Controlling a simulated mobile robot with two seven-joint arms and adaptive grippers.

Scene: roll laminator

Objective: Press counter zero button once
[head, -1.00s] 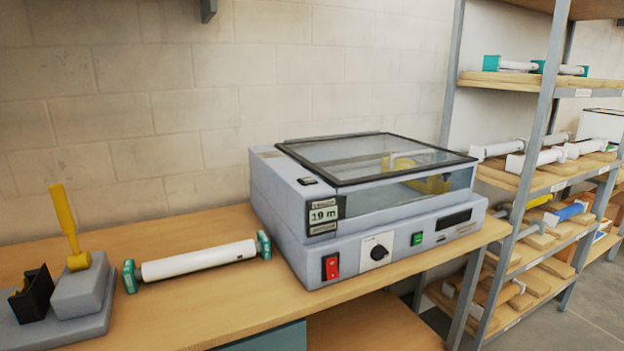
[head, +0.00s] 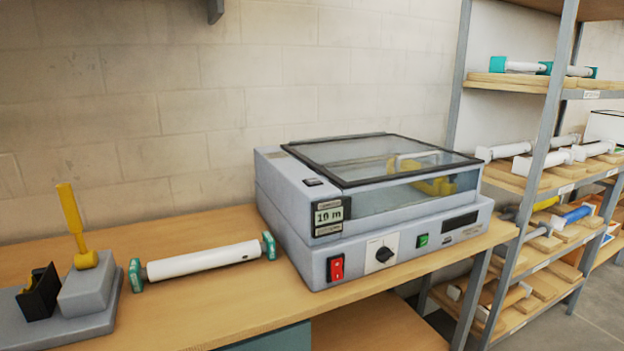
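The grey roll laminator (head: 290,235) stands on the wooden bench with its glass lid closed. A counter panel (head: 328,216) sits on its front left corner and its display reads what looks like 19 m, though the digits are small. A small dark button (head: 313,182) lies on the top left of the housing. The front holds a red rocker switch (head: 335,267), a black rotary knob (head: 384,254) and a green button (head: 422,240). Which of these is the counter zero button cannot be read. Neither of my grippers is in view.
A white roll with green ends (head: 205,261) lies on the bench (head: 240,305) left of the laminator. A grey stand with a yellow-handled tool (head: 75,225) and a black holder (head: 38,292) is at far left. A shelf rack (head: 550,110) with rolls stands right.

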